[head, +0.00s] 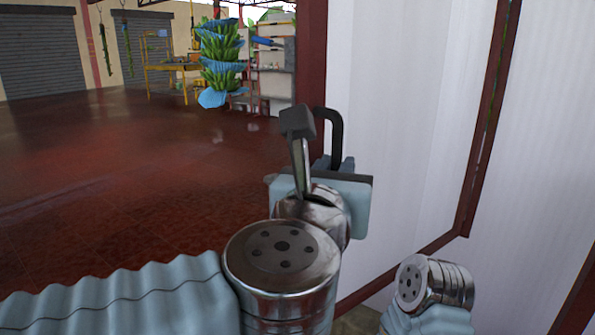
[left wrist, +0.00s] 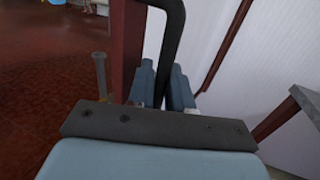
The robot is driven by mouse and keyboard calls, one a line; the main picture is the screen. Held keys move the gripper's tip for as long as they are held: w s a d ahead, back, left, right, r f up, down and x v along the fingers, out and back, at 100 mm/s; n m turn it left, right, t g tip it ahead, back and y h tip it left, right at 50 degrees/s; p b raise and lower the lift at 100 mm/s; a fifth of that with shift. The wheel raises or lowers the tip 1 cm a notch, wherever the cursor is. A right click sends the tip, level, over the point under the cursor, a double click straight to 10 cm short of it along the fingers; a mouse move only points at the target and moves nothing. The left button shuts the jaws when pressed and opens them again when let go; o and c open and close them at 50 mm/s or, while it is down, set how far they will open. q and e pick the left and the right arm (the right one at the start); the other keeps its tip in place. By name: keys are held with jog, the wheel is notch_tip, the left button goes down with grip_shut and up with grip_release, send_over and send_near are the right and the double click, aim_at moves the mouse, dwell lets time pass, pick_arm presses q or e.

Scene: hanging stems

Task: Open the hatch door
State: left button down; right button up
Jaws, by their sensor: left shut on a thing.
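The hatch door is a white panel (head: 385,120) with a dark red frame, at the middle right of the head view. A black bar handle (head: 337,128) stands out at its left red edge. My left gripper (head: 343,163) is at this handle. In the left wrist view its two blue-grey fingers (left wrist: 168,88) are closed around the lower part of the black handle (left wrist: 174,40). My gripper body hides the handle's lower end in the head view. I cannot tell whether the door is ajar. My right gripper is out of view; only part of my right arm shows at the lower right.
A dark red tiled floor (head: 130,170) lies open to the left. A banana bunch with blue covers (head: 220,60) hangs at the back, near a yellow frame (head: 165,68) and a shelf (head: 275,65). White wall (head: 545,150) is close on the right.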

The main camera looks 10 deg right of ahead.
pick_arm(q)
jog(key=s+d, duration=0.4)
jog(key=s, duration=0.3)
jog(key=shift+s+d, duration=0.25)
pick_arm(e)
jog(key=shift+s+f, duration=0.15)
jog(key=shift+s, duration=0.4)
pick_arm(q)
jog(key=c, duration=1.2)
grip_release()
jog(key=shift+a, duration=0.1)
jog(key=shift+y, duration=0.3)
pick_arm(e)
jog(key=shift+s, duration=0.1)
